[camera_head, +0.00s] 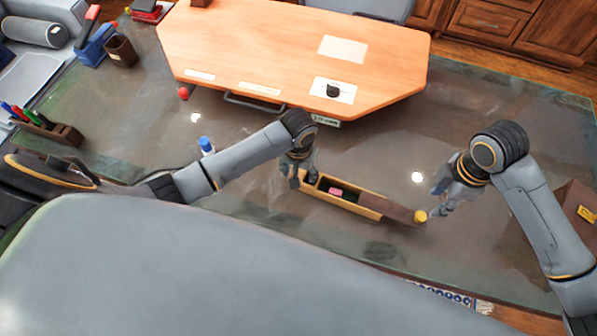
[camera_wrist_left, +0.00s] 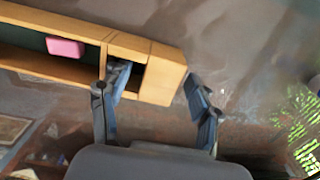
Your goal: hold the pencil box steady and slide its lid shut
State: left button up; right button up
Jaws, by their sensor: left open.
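The pencil box (camera_head: 351,204) is a long tan wooden box lying on the glass tabletop, with a pink eraser (camera_head: 335,191) inside. Its dark brown lid (camera_head: 397,211) sticks out at the right end and carries a yellow knob (camera_head: 420,216); much of the box is uncovered. My left gripper (camera_head: 296,175) is at the box's left end. In the left wrist view this gripper (camera_wrist_left: 155,105) is open, one finger over the small end compartment and the other outside the end wall. My right gripper (camera_head: 436,208) is beside the yellow knob; contact and finger gap are unclear.
A wooden desk board (camera_head: 230,50) with papers lies behind the box. A blue-capped bottle (camera_head: 206,145) stands left of my left forearm. A pen holder (camera_head: 64,134) stands far left and a brown box (camera_head: 573,205) far right. Glass around the pencil box is mostly clear.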

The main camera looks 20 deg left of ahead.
aim_at(422, 216)
pick_arm(q)
jog(key=c, duration=1.2)
grip_shut()
pick_arm(e)
jog(key=shift+o, duration=1.3)
notch_tip(422, 216, down, 10)
jog(key=m, duration=0.9)
jog(key=shift+r+m, duration=0.2)
jog(key=shift+m, duration=0.1)
jog(key=shift+c, duration=0.2)
